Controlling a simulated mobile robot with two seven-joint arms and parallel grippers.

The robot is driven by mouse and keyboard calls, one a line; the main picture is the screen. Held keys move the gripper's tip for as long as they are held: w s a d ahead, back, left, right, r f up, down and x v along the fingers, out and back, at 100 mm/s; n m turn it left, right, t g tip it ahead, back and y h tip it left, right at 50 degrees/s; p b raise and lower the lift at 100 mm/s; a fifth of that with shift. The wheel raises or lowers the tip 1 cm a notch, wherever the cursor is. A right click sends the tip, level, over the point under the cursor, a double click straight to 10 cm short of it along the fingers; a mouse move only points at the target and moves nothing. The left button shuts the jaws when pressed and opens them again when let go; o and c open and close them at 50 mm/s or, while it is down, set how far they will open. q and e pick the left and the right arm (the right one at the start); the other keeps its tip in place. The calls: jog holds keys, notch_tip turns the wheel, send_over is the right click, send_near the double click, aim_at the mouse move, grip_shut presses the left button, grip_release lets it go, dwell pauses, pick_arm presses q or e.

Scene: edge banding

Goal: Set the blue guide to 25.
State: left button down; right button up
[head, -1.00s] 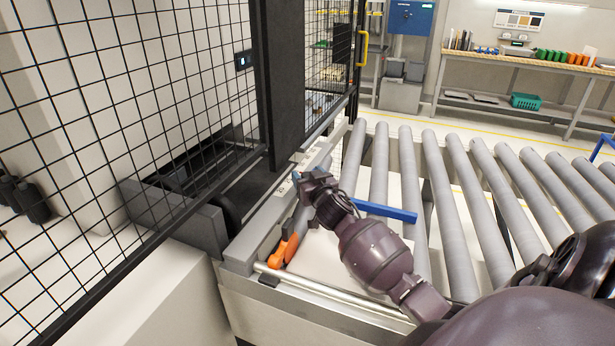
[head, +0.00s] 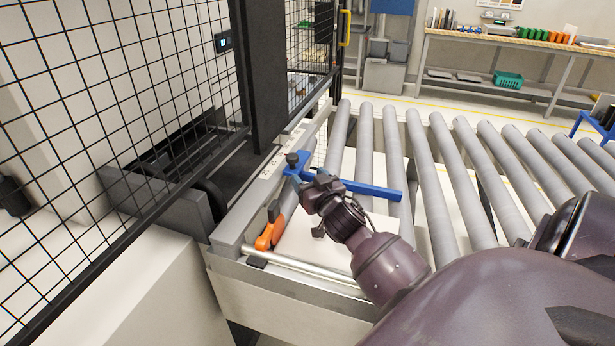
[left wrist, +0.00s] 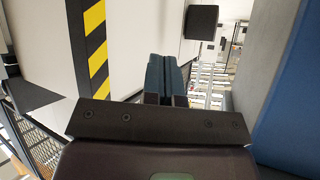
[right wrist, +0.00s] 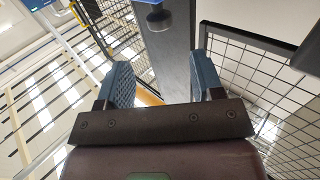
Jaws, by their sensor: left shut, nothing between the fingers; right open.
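The blue guide (head: 365,189) is a blue bar lying across the front rollers. Its left end sits at the side rail, with a black knob (head: 293,158) on top. A pale scale strip (head: 271,166) runs along the rail beside it; its numbers are too small to read. My right gripper (head: 298,183) is just on the near side of the knob, apart from it. In the right wrist view its fingers (right wrist: 163,84) are open and empty, with the knob (right wrist: 158,19) beyond them. My left gripper (left wrist: 165,77) is shut and empty, away from the guide; the head view does not show it.
An orange handle (head: 269,234) stands at the rail's near end. A white panel (head: 330,245) lies under my right arm. Black mesh fencing (head: 120,90) stands along the left. Grey rollers (head: 470,190) extend right. A workbench (head: 520,42) is at the back.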

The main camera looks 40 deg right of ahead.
jog(key=n+y+p, duration=0.4)
jog(key=y+p, duration=0.2)
send_near(297, 160)
jog(key=shift+n+t+y, duration=0.3)
jog(key=shift+t+y, duration=0.1)
jog(key=shift+y, duration=0.2)
jog(key=w+b, duration=0.1)
jog(key=w, duration=0.2)
jog(key=w+b, duration=0.2)
jog(key=w, duration=0.1)
jog(key=w+b, duration=0.1)
jog(key=w, duration=0.3)
jog(key=shift+a+f+b, duration=0.15)
jog(key=shift+f+b, duration=0.15)
jog(key=shift+w+r+b, duration=0.15)
jog(key=shift+w+b, duration=0.25)
jog(key=shift+w, duration=0.45)
pick_arm(q)
jog(key=shift+r, duration=0.35)
pick_arm(e)
jog(key=shift+a, duration=0.1)
pick_arm(q)
jog(key=shift+r, duration=0.1)
